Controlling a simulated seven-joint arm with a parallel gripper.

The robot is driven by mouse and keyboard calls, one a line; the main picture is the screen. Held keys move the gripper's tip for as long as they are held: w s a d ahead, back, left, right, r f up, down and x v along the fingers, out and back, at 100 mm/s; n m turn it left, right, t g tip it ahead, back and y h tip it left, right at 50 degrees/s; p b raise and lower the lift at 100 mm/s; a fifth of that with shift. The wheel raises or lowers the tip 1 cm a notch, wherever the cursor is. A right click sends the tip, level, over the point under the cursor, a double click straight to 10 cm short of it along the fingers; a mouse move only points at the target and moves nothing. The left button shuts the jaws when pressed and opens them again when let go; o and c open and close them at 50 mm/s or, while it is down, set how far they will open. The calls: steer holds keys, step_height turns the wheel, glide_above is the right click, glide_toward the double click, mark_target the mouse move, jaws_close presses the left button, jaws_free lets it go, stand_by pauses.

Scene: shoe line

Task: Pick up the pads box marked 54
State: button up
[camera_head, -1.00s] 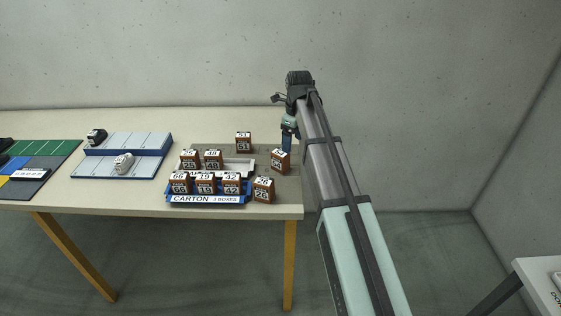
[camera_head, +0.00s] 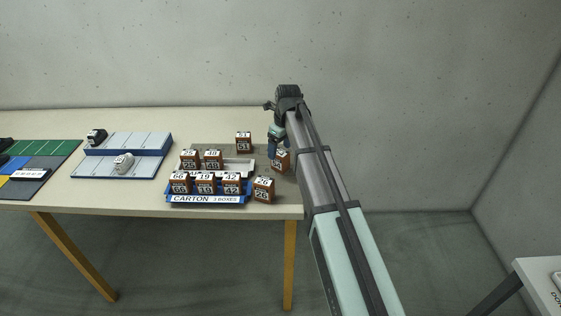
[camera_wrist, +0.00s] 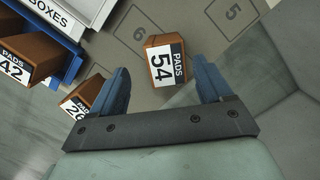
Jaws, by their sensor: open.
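The pads box marked 54 (camera_wrist: 165,62) is brown with a white label and stands on the grey mat, just beyond and between my fingertips in the wrist view. In the head view the same box (camera_head: 282,163) is partly hidden behind my gripper (camera_head: 276,145). In the wrist view my gripper (camera_wrist: 164,82) is open, with one blue finger on each side of the gap. The fingers do not appear closed on the box.
The box marked 26 (camera_head: 263,190) stands close by at the front, and the box marked 51 (camera_head: 244,142) stands behind. The blue carton tray (camera_head: 208,199) holds boxes including 66, 19 and 42. Boxes 25 (camera_head: 189,159) and 40 (camera_head: 213,159) stand behind them.

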mark_target(281, 152)
steer(key=shift+w+f, duration=0.25)
steer(key=shift+f, duration=1.05)
steer(key=shift+w+f, duration=0.25)
steer(key=shift+f, duration=1.05)
steer(key=c, duration=1.1)
